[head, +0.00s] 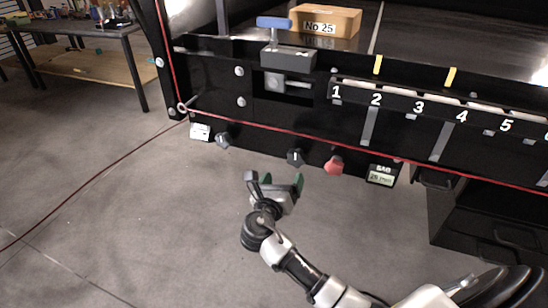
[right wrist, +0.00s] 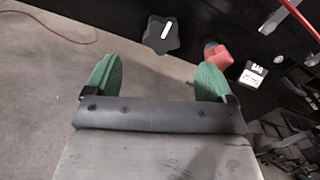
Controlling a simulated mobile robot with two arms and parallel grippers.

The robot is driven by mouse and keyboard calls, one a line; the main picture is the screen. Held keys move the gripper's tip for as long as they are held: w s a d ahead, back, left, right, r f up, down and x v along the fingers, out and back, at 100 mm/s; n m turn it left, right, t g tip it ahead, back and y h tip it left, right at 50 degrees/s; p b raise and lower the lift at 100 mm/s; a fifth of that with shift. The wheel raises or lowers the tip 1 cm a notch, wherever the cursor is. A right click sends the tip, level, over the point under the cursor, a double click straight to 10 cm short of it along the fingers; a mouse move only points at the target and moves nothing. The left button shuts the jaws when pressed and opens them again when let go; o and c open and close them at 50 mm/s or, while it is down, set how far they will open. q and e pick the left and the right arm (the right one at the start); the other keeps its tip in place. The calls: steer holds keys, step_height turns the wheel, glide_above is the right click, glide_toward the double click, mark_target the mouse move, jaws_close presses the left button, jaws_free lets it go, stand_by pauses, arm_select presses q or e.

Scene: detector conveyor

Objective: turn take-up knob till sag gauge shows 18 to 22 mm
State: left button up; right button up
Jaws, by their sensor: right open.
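My right gripper (head: 275,181) is open and empty, just below and in front of the conveyor's lower panel. Its green fingertips also show in the right wrist view (right wrist: 157,66). Beyond them is a black lobed knob (right wrist: 162,34) with a white mark, between the fingertips across the picture and apart from them. In the head view this black knob (head: 295,157) sits left of a red knob (head: 333,165). Another dark knob (head: 222,140) is further left. The sag gauge (head: 381,175) is right of the red knob; its number is too small to read surely. My left gripper is not in view.
A red cord (head: 300,134) runs along the conveyor front above the knobs, from a ring (head: 183,108) at the left. A carton (head: 325,20) lies on the belt. Floor below is clear.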

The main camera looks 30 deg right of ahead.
mark_target(295, 160)
steer(key=x, duration=1)
steer(key=shift+w+d, duration=0.1)
steer(key=shift+d, duration=0.25)
steer(key=c, duration=0.9)
